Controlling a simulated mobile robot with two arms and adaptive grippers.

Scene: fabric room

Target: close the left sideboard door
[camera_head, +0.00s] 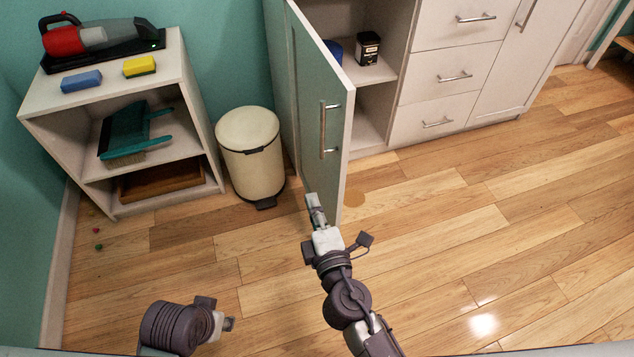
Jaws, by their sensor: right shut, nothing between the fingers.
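The left sideboard door (308,105) stands wide open, swung out toward me, with a vertical metal handle (323,130) on its left face. The sideboard (446,72) is behind it, its left compartment open. My right gripper (312,205) is shut and empty, at the lower front end of the door on its left side. It is very close to the door; I cannot tell whether they touch. My left arm shows at the bottom left; its gripper (229,324) is partly hidden and its fingers are not clear.
A cream pedal bin (250,155) stands left of the door. A white shelf (190,85) holds a handheld vacuum, sponges and a dustpan. A dark tin (367,48) and a blue item (334,50) sit inside the open compartment. The wooden floor (450,240) to the right is clear.

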